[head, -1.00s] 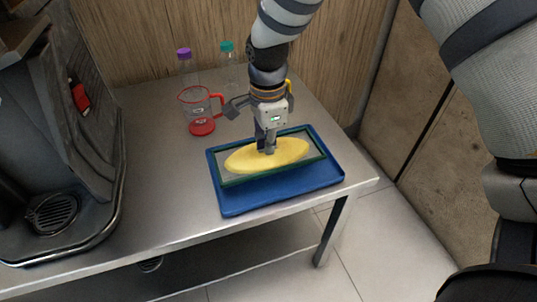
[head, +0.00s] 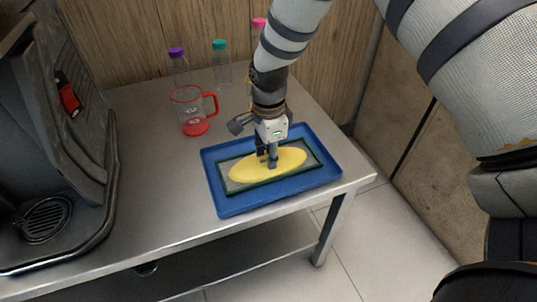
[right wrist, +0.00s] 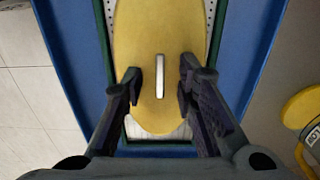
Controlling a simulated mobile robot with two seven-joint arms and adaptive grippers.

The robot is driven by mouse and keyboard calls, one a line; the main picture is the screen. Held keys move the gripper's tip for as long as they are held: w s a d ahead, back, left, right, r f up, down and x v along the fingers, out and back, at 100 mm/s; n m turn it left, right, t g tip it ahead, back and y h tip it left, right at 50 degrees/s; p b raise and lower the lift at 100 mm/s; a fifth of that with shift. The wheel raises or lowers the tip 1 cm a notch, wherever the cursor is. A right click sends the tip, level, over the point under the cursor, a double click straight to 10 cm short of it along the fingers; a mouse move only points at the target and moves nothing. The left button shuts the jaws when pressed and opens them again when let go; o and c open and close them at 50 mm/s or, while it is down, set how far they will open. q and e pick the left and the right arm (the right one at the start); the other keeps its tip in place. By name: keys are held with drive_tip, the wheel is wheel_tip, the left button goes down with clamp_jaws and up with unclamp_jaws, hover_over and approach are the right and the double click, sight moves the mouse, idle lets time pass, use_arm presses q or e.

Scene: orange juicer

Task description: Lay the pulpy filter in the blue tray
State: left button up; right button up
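The pulpy filter (head: 240,188) is a flat, dark-green-framed mesh with an oval heap of yellow pulp on it. It lies inside the blue tray (head: 225,207), near its middle and slightly askew to its rim. In the right wrist view, the yellow pulp (right wrist: 145,35) shows with a thin pale handle (right wrist: 160,75) in its middle. My right gripper (head: 267,162) points down over the filter. Its fingers (right wrist: 160,88) stand apart on either side of the handle, with a gap on each side. My left gripper is in neither view.
The tray sits at the metal table's (head: 150,215) right front corner. A red-handled jug (head: 194,112) and bottles with purple (head: 177,53), teal (head: 220,45) and pink (head: 259,23) caps stand behind. The dark juicer (head: 60,130) fills the left.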

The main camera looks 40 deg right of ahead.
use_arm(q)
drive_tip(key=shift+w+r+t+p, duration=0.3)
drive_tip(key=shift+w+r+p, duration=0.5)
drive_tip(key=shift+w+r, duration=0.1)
use_arm(e)
wheel_tip(320, 180, up, 12)
drive_tip(key=shift+r, duration=0.15)
